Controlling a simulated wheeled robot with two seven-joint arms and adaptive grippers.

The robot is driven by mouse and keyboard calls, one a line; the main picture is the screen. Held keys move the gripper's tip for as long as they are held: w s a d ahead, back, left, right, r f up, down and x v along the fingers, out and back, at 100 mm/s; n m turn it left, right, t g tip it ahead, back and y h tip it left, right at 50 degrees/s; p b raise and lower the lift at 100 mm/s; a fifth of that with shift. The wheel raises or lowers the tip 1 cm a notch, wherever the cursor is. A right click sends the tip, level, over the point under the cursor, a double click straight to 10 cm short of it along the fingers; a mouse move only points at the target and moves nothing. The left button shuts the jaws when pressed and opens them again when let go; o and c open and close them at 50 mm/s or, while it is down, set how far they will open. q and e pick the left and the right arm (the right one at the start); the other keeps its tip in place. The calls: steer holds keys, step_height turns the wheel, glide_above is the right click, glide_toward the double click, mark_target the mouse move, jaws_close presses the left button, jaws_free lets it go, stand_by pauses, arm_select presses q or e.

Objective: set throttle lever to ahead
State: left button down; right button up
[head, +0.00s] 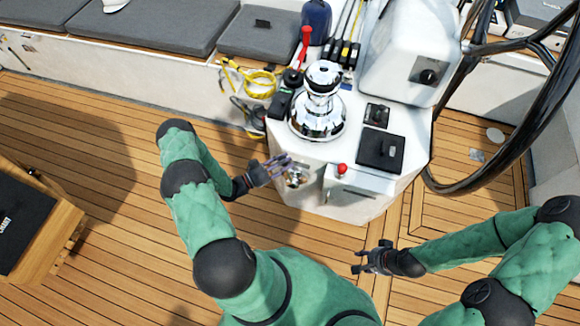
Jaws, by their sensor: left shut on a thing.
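The white helm pedestal (312,205) stands in front of me. A chrome fitting (297,179) on its near left side looks like the throttle lever's mount. My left gripper (284,166) is at this fitting, its fingers shut on the throttle lever there. The fingers hide most of the lever, so its angle cannot be told. A red knob (342,169) sits on the pedestal's near edge, right of the fitting, with no gripper on it. My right gripper (366,260) is empty above the deck, with its fingers apart.
A chrome winch (319,108) stands on the pedestal top, with a red-handled lever (304,45) behind it. The dark steering wheel (492,170) curves past the right side. A wooden table (50,235) is at left. Deck between is clear.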

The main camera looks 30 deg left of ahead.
arm_select(q)
steer(key=a+b, duration=0.1)
steer(key=a+n+t+b, duration=0.1)
steer(key=a+b, duration=0.1)
steer(key=shift+s+a+f, duration=0.1)
steer(key=shift+s+f, duration=0.15)
steer(key=shift+f, duration=0.15)
steer(key=c, duration=0.8)
jaws_free()
steer(key=shift+n, duration=0.3)
steer(key=shift+c, duration=0.2)
steer(key=shift+s, duration=0.1)
steer(key=v, duration=1.1)
steer(key=shift+s+a+f, duration=0.15)
steer(key=shift+s+f, duration=0.15)
steer(key=shift+f, duration=0.05)
